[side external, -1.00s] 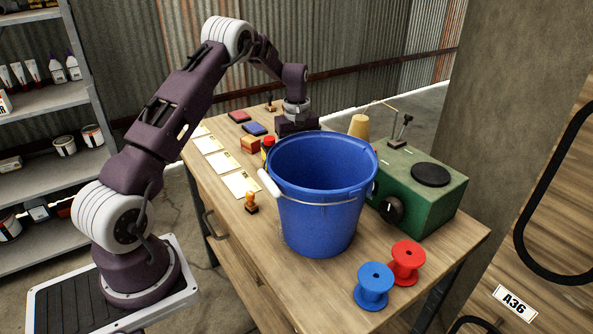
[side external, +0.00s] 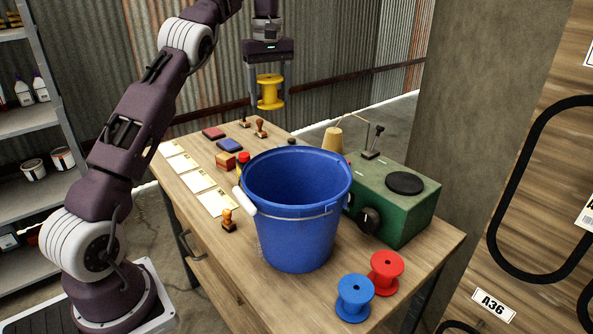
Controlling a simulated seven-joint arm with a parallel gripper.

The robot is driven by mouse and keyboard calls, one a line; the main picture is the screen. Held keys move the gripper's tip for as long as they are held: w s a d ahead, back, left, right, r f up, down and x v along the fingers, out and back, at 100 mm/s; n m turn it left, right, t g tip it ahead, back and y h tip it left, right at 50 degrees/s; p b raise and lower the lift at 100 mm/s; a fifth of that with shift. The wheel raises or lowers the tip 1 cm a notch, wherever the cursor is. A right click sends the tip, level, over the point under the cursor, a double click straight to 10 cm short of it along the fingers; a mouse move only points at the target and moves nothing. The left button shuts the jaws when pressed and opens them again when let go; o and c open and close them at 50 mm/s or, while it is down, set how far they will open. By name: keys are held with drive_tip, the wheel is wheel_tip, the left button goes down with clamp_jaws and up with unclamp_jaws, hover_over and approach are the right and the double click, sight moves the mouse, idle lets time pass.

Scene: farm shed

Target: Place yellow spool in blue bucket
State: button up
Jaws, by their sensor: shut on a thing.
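The yellow spool (side external: 271,92) is held in the air, upright, above the far part of the table. My gripper (side external: 268,90) points down and is shut on it, with one finger on each side. The blue bucket (side external: 296,228) stands upright on the table, nearer the camera than the spool and lower. Its white handle grip hangs at its left side. The part of its inside that shows looks empty; its floor is hidden.
A green machine (side external: 395,203) stands right of the bucket, with a tan cone (side external: 333,140) behind it. A blue spool (side external: 355,298) and a red spool (side external: 386,272) stand at the front right. Stamps, ink pads and paper cards (side external: 215,201) lie along the left and back of the table (side external: 228,268).

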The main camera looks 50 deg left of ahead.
drive_tip(key=s+d+f+m, duration=0.15)
drive_tip(key=s+d, duration=0.25)
drive_tip(key=d, duration=0.6)
drive_tip(key=s+d+m, duration=0.3)
drive_tip(key=d, duration=0.7)
drive_tip(key=f, duration=2.6)
drive_tip(key=shift+a+f, duration=0.25)
drive_tip(key=shift+f, duration=0.1)
drive_tip(key=shift+f, duration=0.15)
drive_tip(key=o, duration=1.5)
drive_tip(key=shift+c, duration=0.2)
